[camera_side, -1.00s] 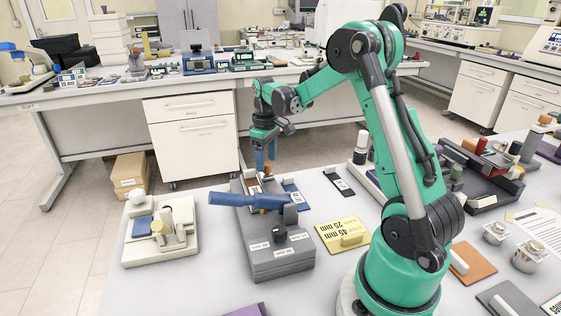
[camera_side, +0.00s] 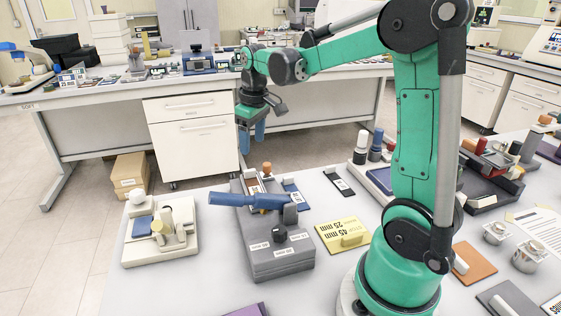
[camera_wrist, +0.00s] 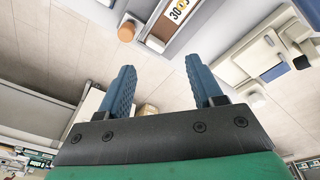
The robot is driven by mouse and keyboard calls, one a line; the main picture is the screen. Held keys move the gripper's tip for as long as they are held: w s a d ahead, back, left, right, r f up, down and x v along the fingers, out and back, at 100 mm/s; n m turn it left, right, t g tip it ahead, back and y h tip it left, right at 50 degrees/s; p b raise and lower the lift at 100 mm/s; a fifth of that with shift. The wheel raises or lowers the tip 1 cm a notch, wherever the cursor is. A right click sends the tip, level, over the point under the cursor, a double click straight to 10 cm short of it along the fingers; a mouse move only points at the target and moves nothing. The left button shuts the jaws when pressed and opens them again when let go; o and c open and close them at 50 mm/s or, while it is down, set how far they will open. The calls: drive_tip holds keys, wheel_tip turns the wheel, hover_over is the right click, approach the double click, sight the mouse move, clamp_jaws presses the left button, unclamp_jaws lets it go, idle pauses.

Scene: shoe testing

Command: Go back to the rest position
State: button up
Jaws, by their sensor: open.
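My gripper (camera_side: 251,140) is in the air above the far end of the grey test device (camera_side: 280,262), with its blue fingers pointing down. The fingers are apart and nothing is between them. In the wrist view my gripper (camera_wrist: 160,85) also shows both ridged blue fingers spread and empty. The device has a blue cylinder handle (camera_side: 240,201) on top and an orange knob (camera_side: 267,168) at its far end. The orange knob (camera_wrist: 127,33) and a label reading 30 (camera_wrist: 180,10) appear near the top of the wrist view.
A cream device (camera_side: 160,230) stands to the left on the table. A yellow card (camera_side: 343,236) lies right of the grey device. Dark blue and white cylinders (camera_side: 376,146) stand behind my arm. A white cabinet (camera_side: 191,134) and bench are behind; the air around my gripper is clear.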

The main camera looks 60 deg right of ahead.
drive_tip(key=s+a+t, duration=0.3)
drive_tip(key=a, duration=0.4)
drive_tip(key=s+a+t, duration=0.2)
drive_tip(key=s+a, duration=0.1)
drive_tip(key=a, duration=0.5)
drive_tip(key=shift+s+a+t+y, duration=0.2)
drive_tip(key=shift+s+t+y, duration=0.2)
drive_tip(key=shift+r, duration=0.1)
